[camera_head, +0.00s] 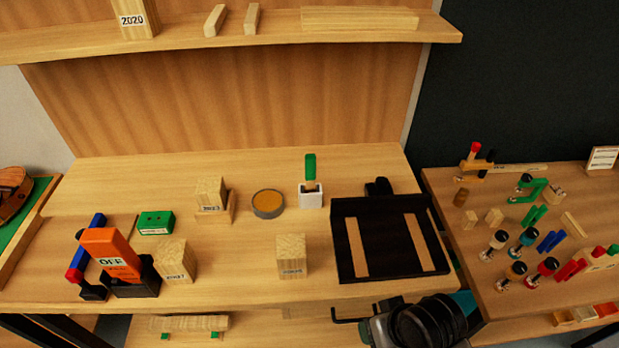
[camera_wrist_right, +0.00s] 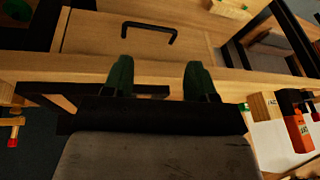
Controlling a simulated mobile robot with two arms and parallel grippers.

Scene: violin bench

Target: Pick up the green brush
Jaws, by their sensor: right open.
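The green brush (camera_head: 310,165) stands upright in a small white holder (camera_head: 311,199) near the back middle of the bench; its handle points up and its lower end is hidden inside the holder. My right gripper (camera_wrist_right: 160,76) shows in the right wrist view with its two dark green fingers apart and nothing between them. It is near the bench's front edge, close to a black drawer handle (camera_wrist_right: 149,34). In the head view, part of my right arm shows at the lower right, well in front of the brush and to its right. My left gripper is not in view.
A black tray (camera_head: 388,276) lies right of the holder. A round tin (camera_head: 267,204) stands just left of it. Wooden blocks (camera_head: 291,256), a green box (camera_head: 156,222) and an orange block (camera_head: 110,256) stand farther left or forward. A shelf (camera_head: 240,36) runs above.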

